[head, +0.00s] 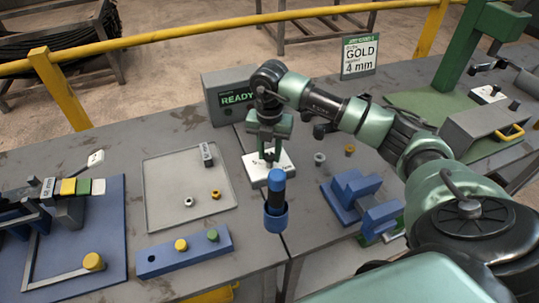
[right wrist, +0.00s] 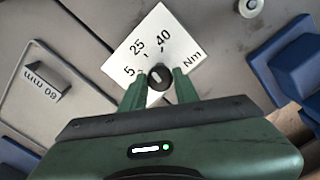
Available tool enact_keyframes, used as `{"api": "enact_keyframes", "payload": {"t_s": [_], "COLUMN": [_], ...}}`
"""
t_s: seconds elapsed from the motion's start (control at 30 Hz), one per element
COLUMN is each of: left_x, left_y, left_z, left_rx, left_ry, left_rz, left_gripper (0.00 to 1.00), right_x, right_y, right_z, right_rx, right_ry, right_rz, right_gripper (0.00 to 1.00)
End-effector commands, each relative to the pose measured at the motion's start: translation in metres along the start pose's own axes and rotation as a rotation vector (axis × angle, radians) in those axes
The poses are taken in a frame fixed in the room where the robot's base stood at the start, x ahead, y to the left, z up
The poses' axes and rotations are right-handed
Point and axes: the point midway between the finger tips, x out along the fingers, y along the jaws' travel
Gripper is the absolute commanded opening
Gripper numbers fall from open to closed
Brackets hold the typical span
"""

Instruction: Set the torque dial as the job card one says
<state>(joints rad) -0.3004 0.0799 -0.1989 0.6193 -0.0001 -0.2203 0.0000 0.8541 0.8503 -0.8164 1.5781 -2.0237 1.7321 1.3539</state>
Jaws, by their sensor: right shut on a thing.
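The torque dial is a dark round knob (right wrist: 159,77) on a white plate (right wrist: 125,62) marked 5, 25, 40 and Nm in the right wrist view. My right gripper (right wrist: 158,88) is shut on the knob, one green finger on each side. A small pale mark shows on the knob, but I cannot tell clearly which number it points to. In the head view the right gripper (head: 268,150) reaches down over the white dial plate (head: 284,172) and hides the knob. My left gripper is out of view.
A grey box with a READY display (head: 237,97) stands behind the dial. A blue-handled tool (head: 276,192) stands upright just in front. A grey tray (head: 161,203) lies left, blue blocks (head: 356,190) right, and a blue strip with coloured pegs (head: 160,260) front left.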

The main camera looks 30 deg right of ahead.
Motion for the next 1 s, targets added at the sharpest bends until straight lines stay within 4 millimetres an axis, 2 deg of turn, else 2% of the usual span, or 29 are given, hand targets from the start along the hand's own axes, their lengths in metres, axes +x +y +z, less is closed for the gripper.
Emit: {"api": "enact_keyframes", "payload": {"t_s": [0.33, 0.87, 0.9, 0.93, 1.0], "left_x": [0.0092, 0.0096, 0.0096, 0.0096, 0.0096], "left_y": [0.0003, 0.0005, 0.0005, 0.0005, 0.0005], "left_z": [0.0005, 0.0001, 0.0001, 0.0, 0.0], "left_rx": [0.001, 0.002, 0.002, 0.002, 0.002], "left_ry": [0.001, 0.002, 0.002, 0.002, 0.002], "left_rz": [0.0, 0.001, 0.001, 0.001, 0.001], "left_gripper": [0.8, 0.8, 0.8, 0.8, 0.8], "right_x": [-0.0013, -0.0023, -0.0022, -0.0021, -0.0017], "right_y": [0.0006, 0.0006, 0.0006, 0.0006, 0.0004], "right_z": [0.0009, 0.0011, 0.0011, 0.001, 0.0009], "right_rx": [-0.134, -0.154, -0.154, -0.154, -0.154], "right_ry": [-0.003, -0.003, -0.003, -0.003, -0.002], "right_rz": [0.003, 0.004, 0.003, 0.003, 0.003], "right_gripper": [0.0, 0.0, 0.41, 0.49, 0.52]}}
